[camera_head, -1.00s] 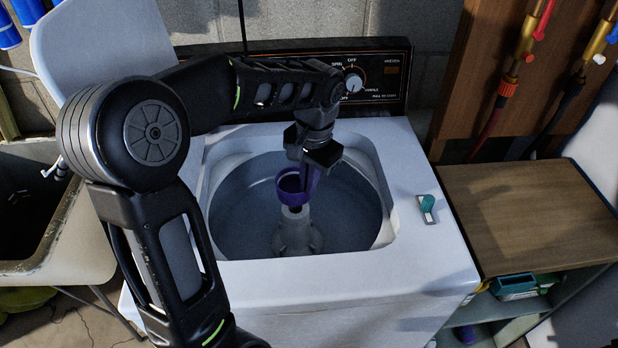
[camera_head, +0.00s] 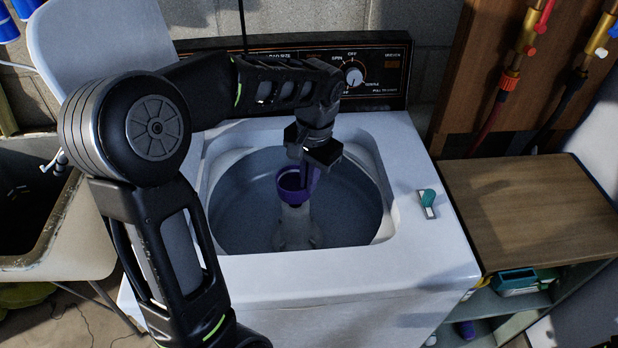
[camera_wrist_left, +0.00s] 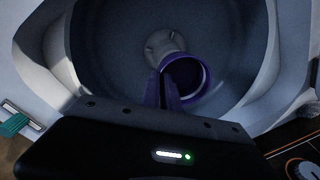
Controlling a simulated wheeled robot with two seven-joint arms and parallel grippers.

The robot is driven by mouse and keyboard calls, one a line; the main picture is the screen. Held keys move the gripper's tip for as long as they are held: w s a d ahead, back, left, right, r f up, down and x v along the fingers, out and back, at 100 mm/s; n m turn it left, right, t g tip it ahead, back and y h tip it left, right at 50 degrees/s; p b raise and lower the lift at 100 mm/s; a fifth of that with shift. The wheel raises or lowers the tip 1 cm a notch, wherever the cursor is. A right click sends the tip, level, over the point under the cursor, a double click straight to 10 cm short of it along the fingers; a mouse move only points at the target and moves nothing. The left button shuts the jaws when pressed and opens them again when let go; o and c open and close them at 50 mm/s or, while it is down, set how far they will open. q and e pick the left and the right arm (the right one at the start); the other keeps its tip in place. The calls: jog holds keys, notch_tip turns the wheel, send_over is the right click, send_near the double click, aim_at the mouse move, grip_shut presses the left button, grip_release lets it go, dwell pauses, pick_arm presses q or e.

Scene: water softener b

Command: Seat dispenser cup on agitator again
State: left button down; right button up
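The purple dispenser cup (camera_head: 291,187) is over the top of the pale agitator (camera_head: 296,228) inside the washer tub. My left gripper (camera_head: 308,172) reaches down from above, its narrow fingers close together at the right side of the cup's rim. In the left wrist view the fingers (camera_wrist_left: 166,91) pinch the wall of the cup (camera_wrist_left: 201,84), and the agitator (camera_wrist_left: 161,46) shows beyond it. I cannot tell whether the cup's underside touches the agitator, because their junction is small and dark. My right gripper is out of view.
The white washer top (camera_head: 425,235) surrounds the tub opening, with a teal-handled latch (camera_head: 428,200) at its right. The control panel (camera_head: 388,72) stands behind. A wooden-topped shelf (camera_head: 530,205) is at the right, and a sink (camera_head: 45,230) at the left.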

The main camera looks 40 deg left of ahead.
pick_arm(q)
jog(key=shift+f, duration=0.25)
jog(key=shift+f+b, duration=1.3)
jog(key=shift+f, duration=0.3)
jog(key=shift+f, duration=0.1)
jog(key=c, duration=1.5)
grip_release()
jog(key=shift+c, duration=0.2)
notch_tip(320, 180, up, 8)
jog(key=shift+d, duration=0.3)
